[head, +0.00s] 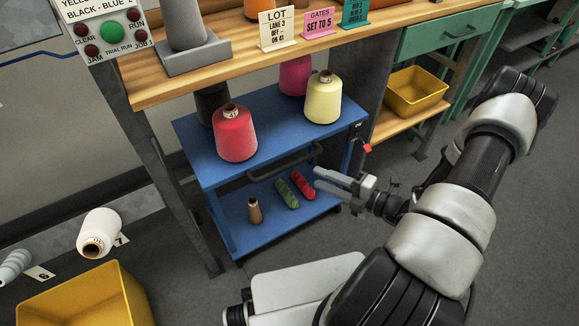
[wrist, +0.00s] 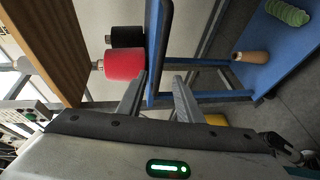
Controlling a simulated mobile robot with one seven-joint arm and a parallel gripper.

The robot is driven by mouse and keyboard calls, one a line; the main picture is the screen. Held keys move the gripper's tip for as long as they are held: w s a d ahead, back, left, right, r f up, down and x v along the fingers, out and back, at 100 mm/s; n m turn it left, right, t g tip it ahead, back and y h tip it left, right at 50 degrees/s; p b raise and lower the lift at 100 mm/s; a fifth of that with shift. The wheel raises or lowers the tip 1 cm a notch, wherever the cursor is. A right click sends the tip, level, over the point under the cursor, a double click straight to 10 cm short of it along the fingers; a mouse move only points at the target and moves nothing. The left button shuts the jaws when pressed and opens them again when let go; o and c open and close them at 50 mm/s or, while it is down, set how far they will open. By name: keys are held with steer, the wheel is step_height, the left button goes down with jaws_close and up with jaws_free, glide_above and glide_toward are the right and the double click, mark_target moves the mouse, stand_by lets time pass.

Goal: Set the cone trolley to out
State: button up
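The cone trolley (head: 208,167) is a blue two-shelf cart below the wooden bench, with a dark bar handle (head: 285,163) on its near side. Its top shelf bears a red cone (head: 235,133), a cream cone (head: 323,98), a magenta cone (head: 295,76) and a black cone (head: 212,102). My gripper (head: 318,177) is near the handle's right end, at a height between the shelves. In the wrist view my gripper (wrist: 160,77) is open, its fingers apart; the blue shelf edge and dark handle (wrist: 163,40) show beyond the gap. I see no grip on the handle.
The lower shelf holds a tan cone (head: 255,210) and green (head: 287,194) and red skeins (head: 303,186). A red-tipped part (head: 367,148) is by the trolley's right post. A yellow bin (head: 416,92) stands right, another (head: 85,300) front left.

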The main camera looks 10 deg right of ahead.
mark_target(292, 166)
steer(key=b+x, duration=0.1)
steer(key=x, duration=1.1)
steer(key=shift+w+a+b, duration=0.2)
steer(key=shift+a+b, duration=0.05)
steer(key=shift+b, duration=0.05)
jaws_close()
